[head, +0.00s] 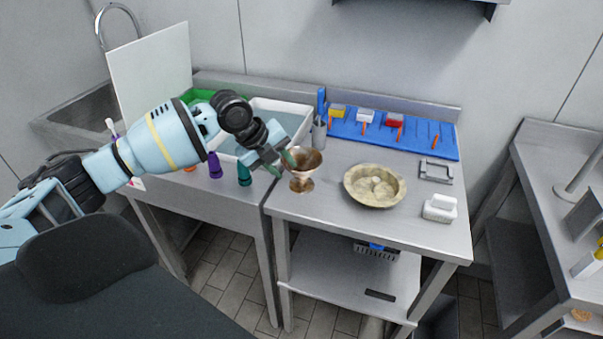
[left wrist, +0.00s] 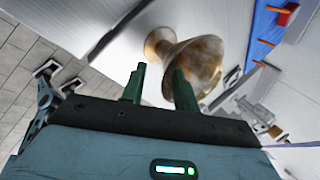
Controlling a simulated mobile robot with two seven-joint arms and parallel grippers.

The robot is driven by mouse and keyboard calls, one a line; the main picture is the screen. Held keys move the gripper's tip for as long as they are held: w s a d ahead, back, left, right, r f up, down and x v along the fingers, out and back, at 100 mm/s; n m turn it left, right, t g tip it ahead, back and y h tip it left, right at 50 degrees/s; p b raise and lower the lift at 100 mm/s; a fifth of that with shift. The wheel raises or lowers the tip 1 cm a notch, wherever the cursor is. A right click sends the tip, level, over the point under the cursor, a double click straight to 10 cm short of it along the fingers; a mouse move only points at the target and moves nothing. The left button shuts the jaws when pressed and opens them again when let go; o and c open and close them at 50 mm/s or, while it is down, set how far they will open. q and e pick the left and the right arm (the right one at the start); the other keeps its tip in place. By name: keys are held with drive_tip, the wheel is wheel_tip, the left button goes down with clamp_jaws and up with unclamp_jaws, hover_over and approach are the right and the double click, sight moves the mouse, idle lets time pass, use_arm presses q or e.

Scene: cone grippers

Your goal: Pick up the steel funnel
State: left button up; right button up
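A copper-brown metal funnel-shaped piece (head: 302,181), with a wide cup, narrow neck and flared foot, stands upright near the left edge of the right steel table. It looks coppery rather than plain steel; no other funnel is clearly visible. My left gripper (head: 281,164) is at its left side, level with the cup. In the left wrist view, the green fingers of this gripper (left wrist: 160,75) are apart. The funnel (left wrist: 200,60) lies just beyond them, and the right finger overlaps its cup. I cannot tell whether that finger touches it. My right gripper is not in view.
A stone-coloured bowl (head: 374,186) stands to the right of the funnel. A grey cup (head: 319,133) is behind it. Purple (head: 215,166) and teal (head: 244,173) bottles stand left, beneath my left arm. A white block (head: 440,208) sits at the right edge.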

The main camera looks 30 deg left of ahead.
use_arm(q)
drive_tip(key=x, duration=0.4)
drive_tip(key=shift+w, duration=0.35)
clamp_jaws()
